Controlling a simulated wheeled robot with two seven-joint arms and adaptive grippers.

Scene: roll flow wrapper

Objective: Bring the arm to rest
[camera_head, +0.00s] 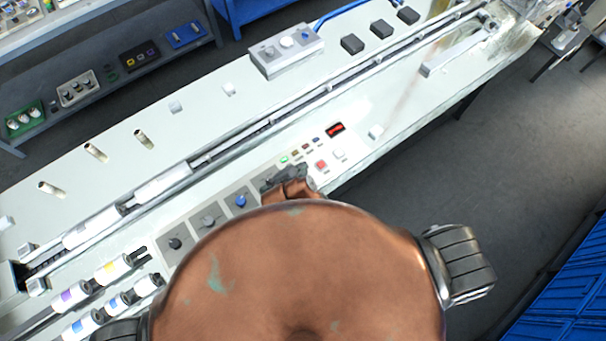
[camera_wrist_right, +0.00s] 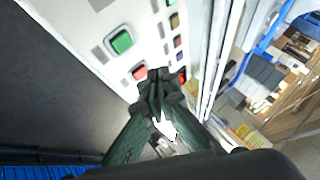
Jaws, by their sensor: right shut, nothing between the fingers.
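My right gripper (camera_head: 272,183) shows in the head view just beyond my copper-coloured body, over the machine's control panel (camera_head: 222,218). Most of the right arm is hidden behind my body. In the right wrist view the gripper (camera_wrist_right: 156,84) is shut and empty, its dark fingertips together. They appear over the panel near a red button (camera_wrist_right: 139,72), with a green button (camera_wrist_right: 121,41) a little farther off. I cannot tell whether the tips touch the panel. My left gripper is not in view.
The long white machine bed (camera_head: 190,120) runs diagonally across the head view. Its panel carries a blue knob (camera_head: 241,202), a red button (camera_head: 321,165) and a lit red display (camera_head: 336,129). Rolls (camera_head: 163,185) lie along the bed. Grey floor (camera_head: 440,190) is open at the right.

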